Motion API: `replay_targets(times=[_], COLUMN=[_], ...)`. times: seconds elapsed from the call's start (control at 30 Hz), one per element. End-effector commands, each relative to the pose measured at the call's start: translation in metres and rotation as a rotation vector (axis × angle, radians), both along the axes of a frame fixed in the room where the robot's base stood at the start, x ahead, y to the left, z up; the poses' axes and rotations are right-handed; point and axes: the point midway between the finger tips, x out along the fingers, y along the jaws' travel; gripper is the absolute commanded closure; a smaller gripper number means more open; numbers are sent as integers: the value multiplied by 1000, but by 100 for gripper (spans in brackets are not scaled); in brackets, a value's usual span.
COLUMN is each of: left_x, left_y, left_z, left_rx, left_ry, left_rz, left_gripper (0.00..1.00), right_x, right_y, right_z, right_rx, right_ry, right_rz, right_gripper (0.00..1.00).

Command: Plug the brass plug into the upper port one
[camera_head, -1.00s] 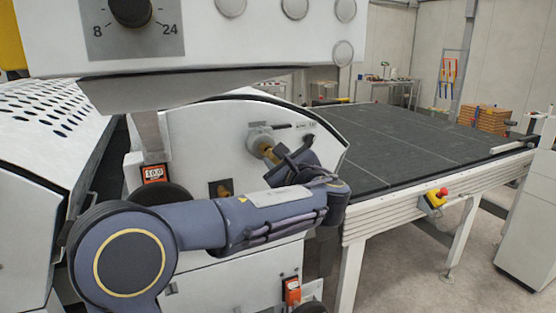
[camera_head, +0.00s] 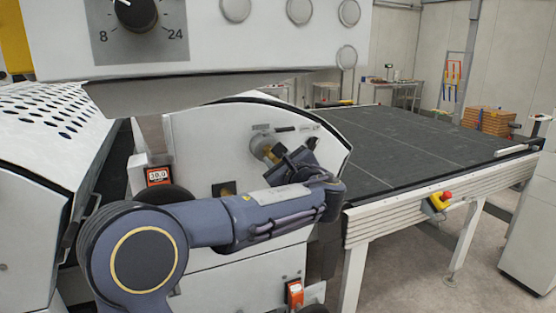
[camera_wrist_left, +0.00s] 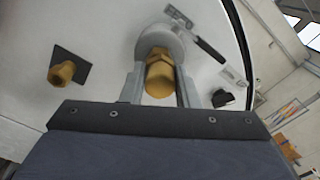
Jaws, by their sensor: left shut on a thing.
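The brass plug (camera_wrist_left: 160,80) is between the fingers of my left gripper (camera_wrist_left: 159,88) in the left wrist view. Its far end meets a round grey port fitting (camera_wrist_left: 160,43) on the white machine panel; I cannot tell how deep it sits. In the head view the brass plug (camera_head: 267,151) shows in front of the grey port (camera_head: 259,141), with my left gripper (camera_head: 283,163) at it from the lower right. A second brass fitting (camera_wrist_left: 62,73) sits on a dark square plate, also visible in the head view (camera_head: 226,189). My right gripper is not in view.
A white control box with a dial (camera_head: 137,14) overhangs the panel. A dark conveyor table (camera_head: 410,140) with a red stop button (camera_head: 445,195) stands to the right. A perforated white cover (camera_head: 50,112) is at the left.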

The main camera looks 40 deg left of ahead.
Motion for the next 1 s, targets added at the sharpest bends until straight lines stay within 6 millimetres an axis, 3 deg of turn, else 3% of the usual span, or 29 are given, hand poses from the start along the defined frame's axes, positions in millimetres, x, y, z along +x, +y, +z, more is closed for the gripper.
replay_targets(times=[0.07, 0.1, 0.3, 0.63, 1.0], left_x=[0, 0, 0, -3, -30], left_y=[0, 0, 0, -6, -57], left_z=[0, 0, 0, -1, -2], left_rx=[1, 1, 1, -1, -1], left_ry=[0, 0, 0, 0, -1], left_rz=[1, 1, 1, -1, -1], left_gripper=[100, 69, 47, 47, 47], right_x=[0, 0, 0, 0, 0], right_y=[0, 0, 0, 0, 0], right_z=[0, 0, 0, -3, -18], right_rx=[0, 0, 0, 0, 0], right_ry=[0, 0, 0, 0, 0], right_rz=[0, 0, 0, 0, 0], right_gripper=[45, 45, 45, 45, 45])
